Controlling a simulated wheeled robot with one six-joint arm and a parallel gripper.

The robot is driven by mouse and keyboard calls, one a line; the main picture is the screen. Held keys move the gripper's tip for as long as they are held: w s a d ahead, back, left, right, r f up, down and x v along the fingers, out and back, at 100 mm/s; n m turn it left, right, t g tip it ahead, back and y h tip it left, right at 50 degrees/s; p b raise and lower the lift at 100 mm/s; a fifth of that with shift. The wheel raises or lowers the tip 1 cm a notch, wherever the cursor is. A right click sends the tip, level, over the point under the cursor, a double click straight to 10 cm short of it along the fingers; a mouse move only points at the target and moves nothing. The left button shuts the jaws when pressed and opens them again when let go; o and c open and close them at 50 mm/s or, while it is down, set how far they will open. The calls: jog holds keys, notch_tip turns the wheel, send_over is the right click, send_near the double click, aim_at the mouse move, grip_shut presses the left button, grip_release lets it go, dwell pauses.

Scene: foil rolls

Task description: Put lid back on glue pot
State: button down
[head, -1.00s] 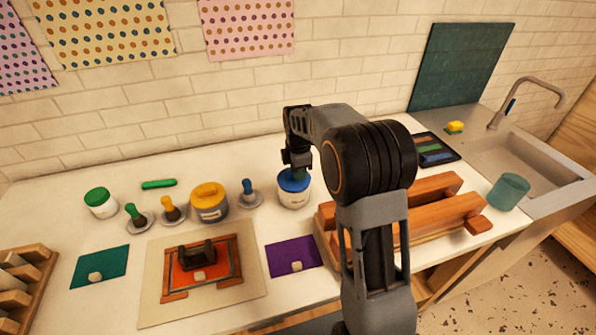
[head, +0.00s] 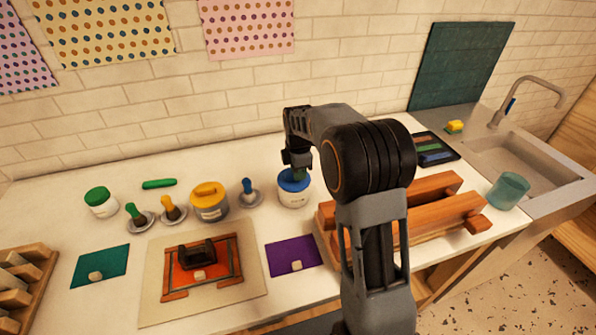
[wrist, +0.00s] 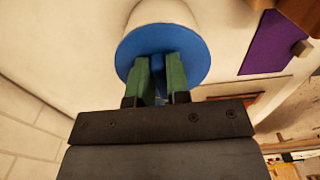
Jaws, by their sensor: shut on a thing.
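A white pot (head: 294,198) with a blue lid (head: 296,181) on its top stands on the counter, below my gripper (head: 297,172). In the wrist view the blue lid (wrist: 190,48) covers the top of the white pot (wrist: 163,12). My gripper (wrist: 161,72) has its green fingers shut on the lid's blue handle (wrist: 158,65). The lid looks level on the pot; whether it is fully seated I cannot tell. A pot with a yellow lid (head: 208,190) and a pot with a green lid (head: 97,194) stand to the left.
Blue, yellow and green-handled tools (head: 249,192) stand left of the blue-lidded pot. A wooden block stack (head: 430,205) is to the right. A purple sheet (head: 292,258) and a board with a red print (head: 203,270) lie in front. A green stick (head: 159,184) lies behind.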

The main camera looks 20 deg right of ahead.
jog(key=c, duration=0.5)
grip_release()
jog(key=shift+c, duration=0.2)
jog(key=shift+r, duration=0.1)
jog(key=shift+r+p, duration=2.75)
jog(key=shift+r, duration=0.7)
jog(key=shift+c, duration=0.3)
grip_shut()
